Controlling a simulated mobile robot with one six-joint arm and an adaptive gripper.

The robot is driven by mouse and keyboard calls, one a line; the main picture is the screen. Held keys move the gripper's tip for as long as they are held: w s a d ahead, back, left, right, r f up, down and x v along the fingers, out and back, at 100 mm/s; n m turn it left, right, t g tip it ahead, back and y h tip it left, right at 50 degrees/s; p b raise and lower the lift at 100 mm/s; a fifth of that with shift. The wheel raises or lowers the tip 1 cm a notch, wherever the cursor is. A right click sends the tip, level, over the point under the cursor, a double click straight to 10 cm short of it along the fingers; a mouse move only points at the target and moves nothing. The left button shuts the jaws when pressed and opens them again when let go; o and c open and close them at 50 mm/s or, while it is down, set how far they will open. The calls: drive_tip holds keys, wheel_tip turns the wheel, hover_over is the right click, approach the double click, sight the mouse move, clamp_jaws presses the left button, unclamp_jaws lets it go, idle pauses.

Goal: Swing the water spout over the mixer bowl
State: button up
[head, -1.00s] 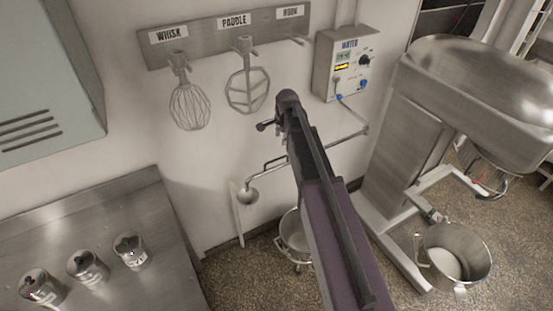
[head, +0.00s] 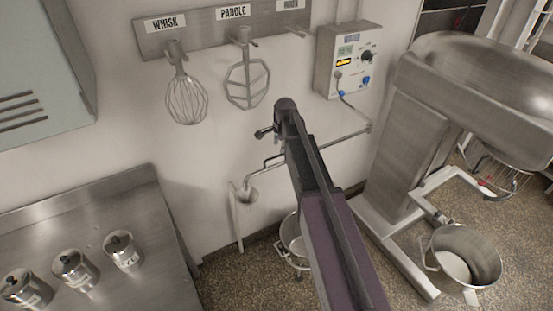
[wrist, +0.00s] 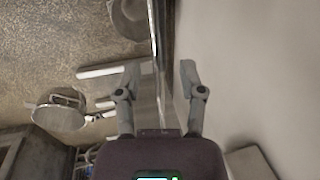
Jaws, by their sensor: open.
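My gripper (wrist: 160,75) is open in the wrist view. A thin metal strip runs upward between its fingers, perhaps the pipe; I cannot tell its distance.
The large mixer (head: 400,150) stands at right. A second bowl (head: 293,240) sits on the floor by the wall, partly behind my arm. A steel counter (head: 130,210) with several canisters is at left. A whisk (head: 185,98) and paddle (head: 247,84) hang above.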

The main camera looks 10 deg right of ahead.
sight(278, 156)
drive_tip(key=shift+w+a+f+b, duration=0.1)
drive_tip(key=shift+w+f+b, duration=0.05)
drive_tip(key=shift+f+b, duration=0.7)
drive_tip(key=shift+w+a+f+b, duration=0.1)
drive_tip(key=shift+w+f+b, duration=0.1)
drive_tip(key=shift+f+b, duration=0.65)
drive_tip(key=shift+w+f+b, duration=0.15)
drive_tip(key=shift+f+b, duration=0.55)
drive_tip(key=shift+f, duration=0.3)
